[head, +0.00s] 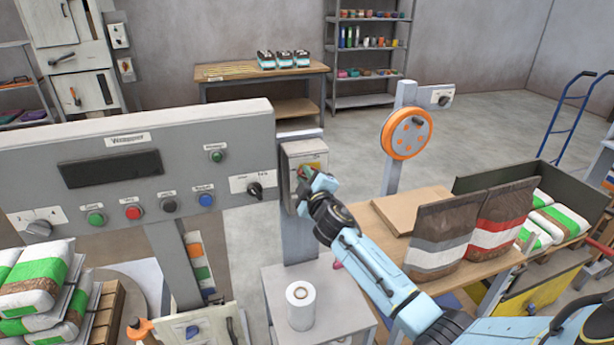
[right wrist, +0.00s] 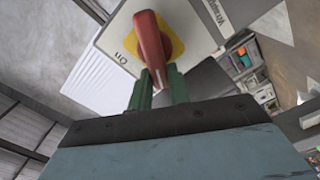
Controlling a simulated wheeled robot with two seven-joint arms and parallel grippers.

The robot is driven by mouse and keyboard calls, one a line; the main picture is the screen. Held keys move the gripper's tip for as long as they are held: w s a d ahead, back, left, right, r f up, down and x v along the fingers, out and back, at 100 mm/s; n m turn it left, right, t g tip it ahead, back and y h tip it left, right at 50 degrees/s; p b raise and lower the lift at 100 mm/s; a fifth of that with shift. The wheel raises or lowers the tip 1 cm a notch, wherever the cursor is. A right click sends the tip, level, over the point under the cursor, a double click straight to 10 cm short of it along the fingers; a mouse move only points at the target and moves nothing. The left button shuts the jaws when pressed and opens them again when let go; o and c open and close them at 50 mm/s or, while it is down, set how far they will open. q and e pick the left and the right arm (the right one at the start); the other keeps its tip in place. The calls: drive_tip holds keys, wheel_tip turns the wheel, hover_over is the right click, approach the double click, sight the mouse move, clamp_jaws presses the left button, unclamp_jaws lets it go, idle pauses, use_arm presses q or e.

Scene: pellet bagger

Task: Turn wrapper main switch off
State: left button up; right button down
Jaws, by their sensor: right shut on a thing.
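The wrapper main switch is a red rotary handle (right wrist: 149,40) on a yellow plate (right wrist: 176,46), on a pale box (right wrist: 205,20). An upside-down "On" label is left of the handle in the right wrist view. In the head view the box (head: 309,158) is on a grey post at the right end of the wrapper panel. My right gripper (right wrist: 158,82) is shut on the handle's lower end, its green fingers on either side. In the head view the right gripper (head: 306,180) hides most of the handle. My left gripper is out of view.
The wrapper panel (head: 110,115), with several buttons and knobs, stands just left of the switch. A white roll (head: 300,305) stands on a grey cabinet below. Open floor lies behind.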

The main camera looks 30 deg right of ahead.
drive_tip(key=shift+d+f+n, duration=0.1)
drive_tip(key=shift+f+n, duration=0.2)
drive_tip(key=shift+n, duration=0.65)
drive_tip(key=shift+f+n, duration=0.3)
drive_tip(key=shift+n, duration=0.6)
drive_tip(key=shift+d+f+n, duration=0.1)
drive_tip(key=shift+f+n, duration=0.2)
drive_tip(key=shift+n, duration=0.65)
drive_tip(key=c, duration=1.3)
unclamp_jaws()
drive_tip(key=shift+d+r, duration=0.1)
drive_tip(key=v, duration=1.3)
drive_tip(key=shift+s+a+r, duration=0.1)
drive_tip(key=shift+s+a, duration=0.1)
drive_tip(key=shift+a, duration=0.05)
